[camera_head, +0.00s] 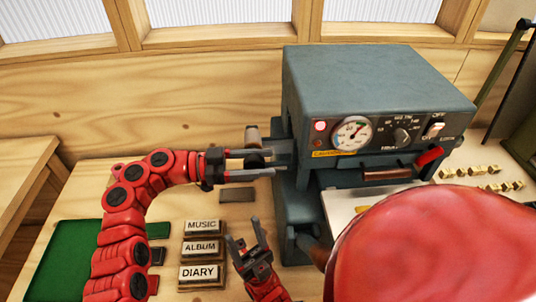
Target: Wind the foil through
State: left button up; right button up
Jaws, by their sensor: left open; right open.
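A blue-grey machine (375,85) stands at the back right, with a dial, a knob, a switch and a lit red lamp on its front. My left gripper (272,163) is open at the machine's left side, its fingers pointing right. A dark round piece (254,158) shows between its fingers; I cannot tell whether they touch it. A tan and grey cylinder (251,137) stands just behind the gripper, partly hidden. My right gripper (243,228) is open and empty, pointing up the picture, left of the machine's lower part. I cannot make out any foil for certain.
Blocks labelled MUSIC (202,226), ALBUM (200,247) and DIARY (200,272) lie in a column left of my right gripper. A green mat (65,260) lies at the left. Several small brass pieces (478,170) lie at the right. My red arm part hides the lower right.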

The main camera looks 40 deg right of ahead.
pick_arm(q)
jog(key=shift+x, duration=0.8)
grip_shut()
